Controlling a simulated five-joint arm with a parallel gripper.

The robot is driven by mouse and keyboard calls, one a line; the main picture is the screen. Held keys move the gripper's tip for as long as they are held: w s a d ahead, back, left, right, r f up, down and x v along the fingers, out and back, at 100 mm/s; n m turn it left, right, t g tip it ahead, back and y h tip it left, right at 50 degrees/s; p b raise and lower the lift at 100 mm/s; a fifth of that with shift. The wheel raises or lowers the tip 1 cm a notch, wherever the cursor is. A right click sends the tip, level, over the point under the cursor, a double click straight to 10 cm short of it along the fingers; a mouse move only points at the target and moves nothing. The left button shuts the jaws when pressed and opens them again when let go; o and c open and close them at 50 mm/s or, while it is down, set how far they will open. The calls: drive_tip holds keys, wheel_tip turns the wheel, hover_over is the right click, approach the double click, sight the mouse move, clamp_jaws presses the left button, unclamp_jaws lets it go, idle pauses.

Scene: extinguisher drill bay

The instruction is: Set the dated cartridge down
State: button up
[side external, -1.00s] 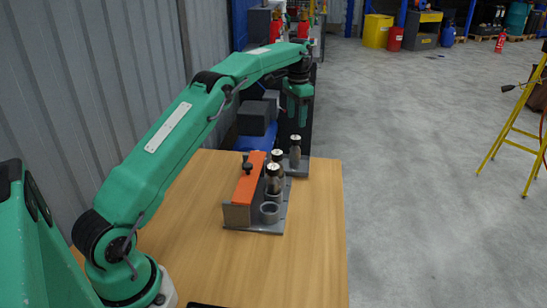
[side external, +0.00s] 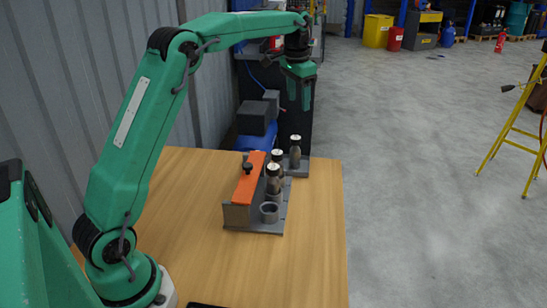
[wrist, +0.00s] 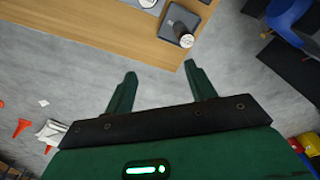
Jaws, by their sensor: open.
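A dark cartridge with a white top (side external: 295,150) stands upright on a small grey base (side external: 299,170) at the table's far edge. It also shows in the wrist view (wrist: 184,36). Two similar cartridges, one farther (side external: 277,160) and one nearer (side external: 272,180), stand in a grey rack (side external: 252,229). An empty round holder (side external: 269,210) is at the rack's near end. No date is readable on any cartridge. My gripper (side external: 299,102) is open and empty, above and beyond the far cartridge, apart from it. Its two fingers (wrist: 160,72) also show with only floor between them.
An orange bar with a black knob (side external: 250,178) lies along the rack's left side. A dark box and blue machine (side external: 256,130) stand behind the table. The wooden table (side external: 190,210) is clear left of the rack. A yellow ladder (side external: 508,130) stands at far right.

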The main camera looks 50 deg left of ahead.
drive_tip(key=s+d+r+t, duration=0.1)
drive_tip(key=s+d+r, duration=0.25)
drive_tip(key=s, duration=0.45)
drive_tip(key=s+d+r+t, duration=0.1)
drive_tip(key=s+d+r, duration=0.1)
drive_tip(key=s+d, duration=0.45)
drive_tip(key=s+d+f+n+t, duration=0.1)
drive_tip(key=s+d+f, duration=0.1)
drive_tip(key=s, duration=0.7)
drive_tip(key=s+d+f+t, duration=0.1)
drive_tip(key=s+d+f, duration=0.1)
drive_tip(key=s+f, duration=0.3)
drive_tip(key=s, duration=0.4)
drive_tip(key=shift+s+f+n, duration=0.25)
drive_tip(key=shift+f+n, duration=0.05)
drive_tip(key=shift+n, duration=0.1)
